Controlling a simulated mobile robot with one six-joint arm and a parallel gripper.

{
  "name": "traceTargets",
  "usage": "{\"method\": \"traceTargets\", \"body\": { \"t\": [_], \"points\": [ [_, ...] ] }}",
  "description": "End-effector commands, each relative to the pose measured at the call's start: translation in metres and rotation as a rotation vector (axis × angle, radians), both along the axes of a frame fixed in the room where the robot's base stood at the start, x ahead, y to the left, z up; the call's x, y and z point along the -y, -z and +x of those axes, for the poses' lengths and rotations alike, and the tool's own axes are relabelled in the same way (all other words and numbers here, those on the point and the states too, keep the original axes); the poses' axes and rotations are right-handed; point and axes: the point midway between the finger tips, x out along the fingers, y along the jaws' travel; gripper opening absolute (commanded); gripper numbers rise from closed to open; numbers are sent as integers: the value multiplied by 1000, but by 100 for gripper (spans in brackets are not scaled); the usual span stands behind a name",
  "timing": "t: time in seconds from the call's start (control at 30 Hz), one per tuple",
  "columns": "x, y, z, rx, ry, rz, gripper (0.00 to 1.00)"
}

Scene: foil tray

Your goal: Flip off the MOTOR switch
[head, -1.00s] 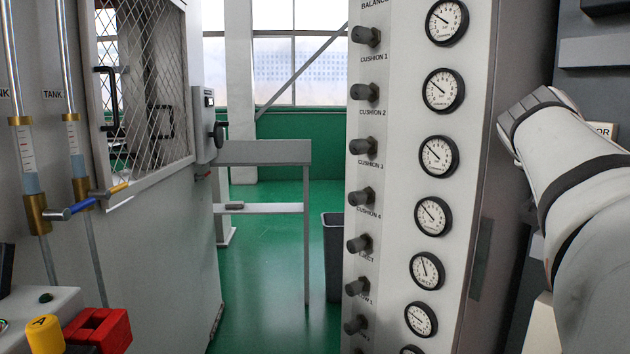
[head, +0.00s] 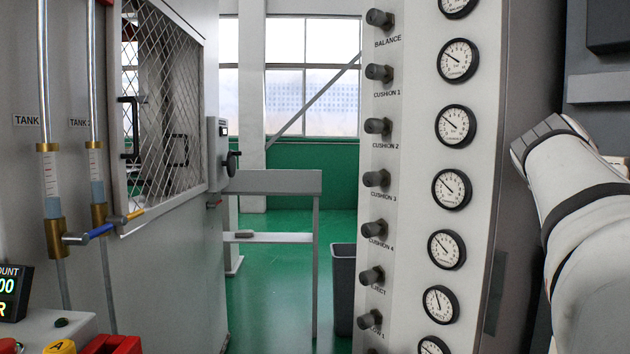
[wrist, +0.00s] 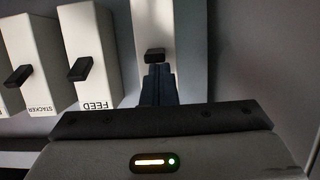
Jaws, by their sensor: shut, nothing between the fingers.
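In the wrist view, a white switch box (wrist: 152,18) with a black lever (wrist: 154,55) stands straight ahead of my gripper (wrist: 157,72). Its label is hidden behind the fingers, so I cannot read whether it says MOTOR. The fingers are shut and empty, with their tips just below the lever in the picture; I cannot tell whether they touch it. In the head view my arm reaches in from the right, and the gripper and the switches are out of sight there.
Left of that box are the FEED switch (wrist: 81,69) and the STACKER switch (wrist: 18,76), with similar levers. In the head view, a tall panel (head: 412,200) with knobs and gauges stands beside my arm.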

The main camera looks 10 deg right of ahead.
Motion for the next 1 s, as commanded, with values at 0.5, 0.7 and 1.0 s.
{"method": "traceTargets", "body": {
  "t": [0.5,0.7,1.0],
  "points": [
    [-38,-50,-11,-4,7,-4,0],
    [-58,-75,-18,0,8,-10,0],
    [-66,-84,-21,3,10,-12,0]
  ]
}}
